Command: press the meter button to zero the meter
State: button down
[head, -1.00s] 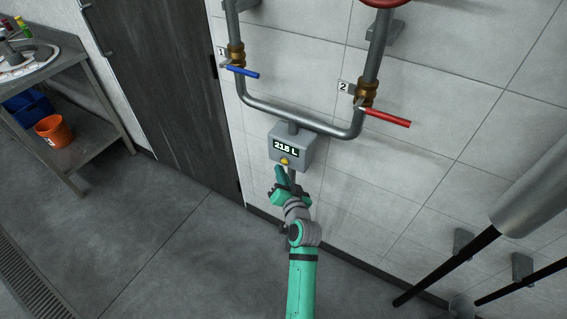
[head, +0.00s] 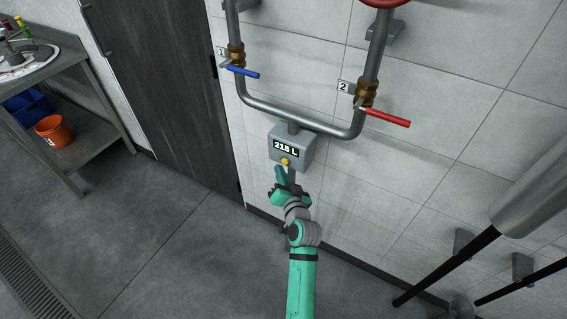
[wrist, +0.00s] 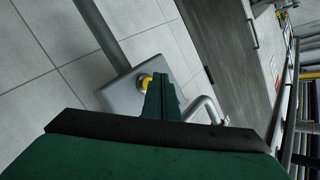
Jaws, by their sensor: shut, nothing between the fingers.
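The grey meter box (head: 298,146) hangs on the pipe against the tiled wall, and its display reads what looks like 215 L or 21.5 L. The yellow meter button (head: 285,161) is on its front below the display. My gripper (head: 283,172) is shut and empty, its fingertips just below the button in the head view. In the wrist view the shut fingers (wrist: 160,92) point at the meter box (wrist: 124,97) and partly cover the yellow button (wrist: 146,82). I cannot tell whether they touch it.
Valve 1 with a blue handle (head: 243,72) and valve 2 with a red handle (head: 386,117) are on the pipes above. A metal table (head: 80,75) with an orange bucket (head: 54,131) stands at left. A large grey vessel (head: 535,190) is at right.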

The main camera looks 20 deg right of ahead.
jog(key=shift+d, duration=0.1)
jog(key=shift+w+d, duration=0.25)
jog(key=shift+w, duration=0.05)
jog(key=shift+w+d, duration=0.35)
jog(key=shift+d, duration=0.05)
dwell(1.1)
jog(key=shift+s, duration=0.1)
jog(key=shift+s+a, duration=0.55)
jog(key=shift+a, duration=0.15)
jog(key=shift+a, duration=0.1)
jog(key=shift+s+a, duration=0.75)
jog(key=shift+a, duration=0.2)
jog(key=shift+s+a, duration=0.75)
jog(key=shift+a, duration=0.2)
